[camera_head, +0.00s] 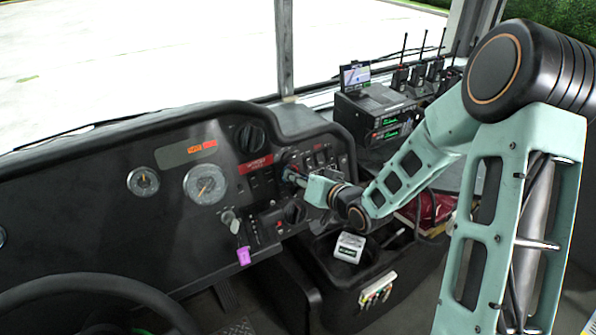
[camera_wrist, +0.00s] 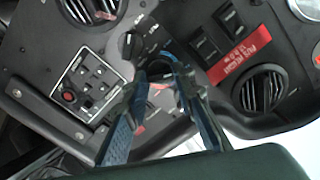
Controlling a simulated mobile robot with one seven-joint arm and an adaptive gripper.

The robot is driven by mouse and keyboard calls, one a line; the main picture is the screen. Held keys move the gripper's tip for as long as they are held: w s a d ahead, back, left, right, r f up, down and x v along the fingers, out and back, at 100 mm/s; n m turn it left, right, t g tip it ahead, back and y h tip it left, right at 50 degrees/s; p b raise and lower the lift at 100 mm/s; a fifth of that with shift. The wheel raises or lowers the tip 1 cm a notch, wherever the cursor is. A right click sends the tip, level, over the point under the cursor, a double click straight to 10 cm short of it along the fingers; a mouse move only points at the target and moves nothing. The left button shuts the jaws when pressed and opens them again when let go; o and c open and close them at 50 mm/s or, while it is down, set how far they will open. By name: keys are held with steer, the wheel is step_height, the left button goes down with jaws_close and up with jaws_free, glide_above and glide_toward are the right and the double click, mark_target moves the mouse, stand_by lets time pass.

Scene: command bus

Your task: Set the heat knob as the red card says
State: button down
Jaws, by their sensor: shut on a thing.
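My gripper (camera_head: 291,176) reaches the right part of the dashboard. In the wrist view its two blue fingers (camera_wrist: 160,80) are closed around a small dark knob (camera_wrist: 161,87) on the dark panel. The knob's pointer is mostly hidden between the fingers, so its setting cannot be read. White markings lie on the panel just beyond the fingertips, too small to read. A red card-like label (camera_wrist: 240,60) with white lettering is on the panel to the right; it also shows in the head view (camera_head: 255,164). Its lettering is not clearly legible, and I cannot tell whether it is the card.
Another dark knob (camera_wrist: 128,43) sits close to the left finger. A button panel (camera_wrist: 87,83), rocker switches (camera_wrist: 219,29) and a round vent (camera_wrist: 263,88) surround the gripper. In the head view, a steering wheel (camera_head: 95,284) is lower left and radios (camera_head: 400,76) stand at the right.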

steer(key=m+p, duration=0.2)
steer(key=m, duration=0.2)
steer(key=shift+m, duration=0.3)
steer(key=shift+p, duration=0.3)
steer(key=c, duration=1.6)
jaws_free()
steer(key=v, duration=1.2)
steer(key=shift+d, duration=0.1)
